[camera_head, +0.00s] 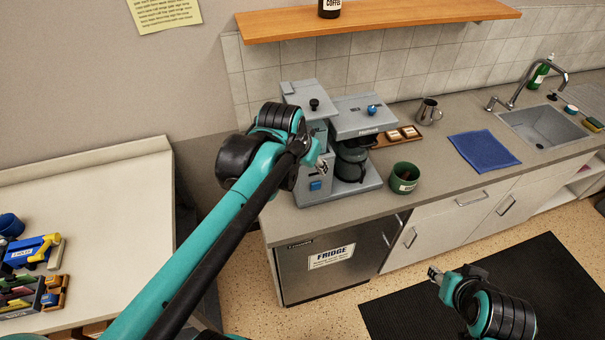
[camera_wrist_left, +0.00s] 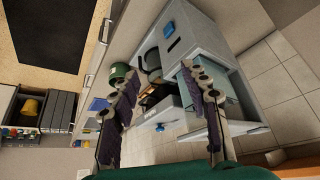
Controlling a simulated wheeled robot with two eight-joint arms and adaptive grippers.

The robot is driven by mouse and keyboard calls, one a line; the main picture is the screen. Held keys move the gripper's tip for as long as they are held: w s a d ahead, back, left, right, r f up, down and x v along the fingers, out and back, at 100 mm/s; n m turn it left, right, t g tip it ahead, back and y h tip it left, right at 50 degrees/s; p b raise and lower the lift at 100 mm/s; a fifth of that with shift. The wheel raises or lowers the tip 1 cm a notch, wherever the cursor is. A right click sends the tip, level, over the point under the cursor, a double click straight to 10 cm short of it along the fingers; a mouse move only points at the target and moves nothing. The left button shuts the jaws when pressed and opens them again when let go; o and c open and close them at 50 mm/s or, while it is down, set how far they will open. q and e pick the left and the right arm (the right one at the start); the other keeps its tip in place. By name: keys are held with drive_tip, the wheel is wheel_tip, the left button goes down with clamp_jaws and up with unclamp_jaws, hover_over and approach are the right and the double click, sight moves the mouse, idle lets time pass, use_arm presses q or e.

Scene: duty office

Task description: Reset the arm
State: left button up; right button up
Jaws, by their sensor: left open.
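My left arm reaches in from the lower left in the head view, and its gripper (camera_head: 318,168) is in front of the grey coffee machine (camera_head: 365,120), partly hidden by the wrist. In the left wrist view the two fingers of the left gripper (camera_wrist_left: 166,92) stand wide apart with nothing gripped. The coffee machine (camera_wrist_left: 196,45) shows beyond and between them; I cannot tell whether they touch it. My right gripper (camera_head: 434,274) is low at the right, above the black floor mat (camera_head: 540,285). Its fingers are too small to judge.
A green mug (camera_head: 404,178), a blue cloth (camera_head: 483,151), a metal jug (camera_head: 428,111) and a sink (camera_head: 545,128) are along the counter. A wooden shelf (camera_head: 375,18) hangs above. A fridge (camera_head: 330,268) is below. A white table (camera_head: 95,215) holds tools at left.

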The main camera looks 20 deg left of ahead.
use_arm(q)
drive_tip(key=shift+s+a+f, duration=0.1)
drive_tip(key=shift+s+f, duration=0.05)
drive_tip(key=shift+s, duration=0.1)
idle(0.3)
drive_tip(key=s+f+b, duration=0.6)
drive_tip(key=f+b, duration=0.1)
drive_tip(key=f, duration=0.3)
drive_tip(key=s+f+n+t+b, duration=0.1)
drive_tip(key=s+f+b, duration=0.6)
drive_tip(key=f, duration=0.4)
drive_tip(key=shift+d+f+b, duration=0.2)
drive_tip(key=shift+d+b, duration=0.2)
drive_tip(key=shift+d, duration=0.05)
drive_tip(key=shift+s, duration=0.1)
